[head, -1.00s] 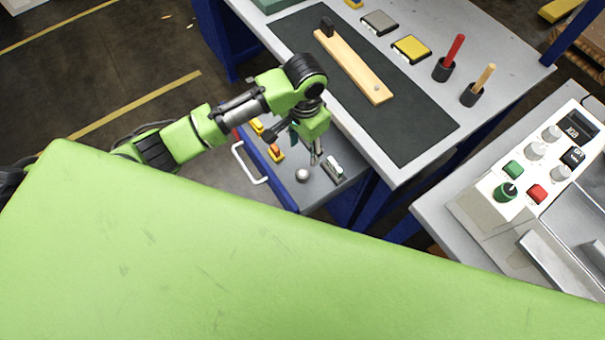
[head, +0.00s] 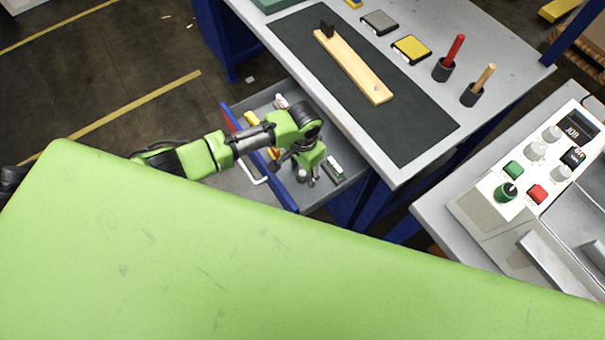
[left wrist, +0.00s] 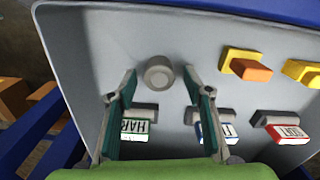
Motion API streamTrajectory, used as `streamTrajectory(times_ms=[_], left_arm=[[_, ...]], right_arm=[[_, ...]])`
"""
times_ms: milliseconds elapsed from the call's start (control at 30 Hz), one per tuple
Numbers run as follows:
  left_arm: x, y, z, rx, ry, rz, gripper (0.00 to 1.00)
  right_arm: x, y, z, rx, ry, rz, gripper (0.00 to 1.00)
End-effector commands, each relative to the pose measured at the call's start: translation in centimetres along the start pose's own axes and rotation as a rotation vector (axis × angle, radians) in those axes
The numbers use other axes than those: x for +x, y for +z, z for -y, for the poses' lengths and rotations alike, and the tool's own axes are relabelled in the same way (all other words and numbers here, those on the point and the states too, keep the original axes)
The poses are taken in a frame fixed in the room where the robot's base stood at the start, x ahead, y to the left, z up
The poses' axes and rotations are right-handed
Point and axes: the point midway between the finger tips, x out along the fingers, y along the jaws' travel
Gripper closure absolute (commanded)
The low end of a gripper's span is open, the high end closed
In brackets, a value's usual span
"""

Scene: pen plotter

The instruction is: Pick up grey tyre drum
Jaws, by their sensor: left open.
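The grey tyre drum (left wrist: 158,70) is a short grey cylinder standing on the grey drawer floor, near the top middle of the left wrist view. In the head view it (head: 302,175) shows small, beside my fingers. My left gripper (left wrist: 160,82) is open, pointing down into the open drawer (head: 282,187). Its two fingers spread to either side of the drum in the left wrist view, with gaps on both sides. Nothing is between the fingers except the drum seen beyond them; I cannot tell the remaining height. My right gripper is in neither view.
A block with a green "HARD" label (left wrist: 138,132), a blue-labelled one (left wrist: 216,128) and a red-labelled one (left wrist: 284,127) lie close by. Yellow-orange pieces (left wrist: 246,65) lie right of the drum. The bench top (head: 420,150) overhangs the drawer's right side.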

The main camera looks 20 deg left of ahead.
Motion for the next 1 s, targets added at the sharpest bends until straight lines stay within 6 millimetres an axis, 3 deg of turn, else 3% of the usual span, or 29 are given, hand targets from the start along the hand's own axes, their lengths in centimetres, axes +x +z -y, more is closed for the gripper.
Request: streamTrajectory(times_ms=[167, 300, 667, 767, 1000], left_arm=[[0.0, 0.0, 0.0, 0.001, 0.000, 0.000, 0.56], [0.0, 0.0, 0.0, 0.001, 0.000, 0.000, 0.92], [-0.4, -0.1, 0.0, 0.001, 0.000, -0.001, 0.92], [-1.5, -0.1, 0.0, 0.001, 0.000, -0.004, 0.92], [-6.3, -0.1, 0.0, 0.002, 0.000, -0.004, 0.92]], right_arm=[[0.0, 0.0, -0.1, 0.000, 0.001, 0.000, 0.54], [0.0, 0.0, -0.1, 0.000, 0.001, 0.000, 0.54], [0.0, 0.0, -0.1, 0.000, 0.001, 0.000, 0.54], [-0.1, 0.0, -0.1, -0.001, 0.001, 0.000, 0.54], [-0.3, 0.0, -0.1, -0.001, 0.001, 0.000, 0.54]])
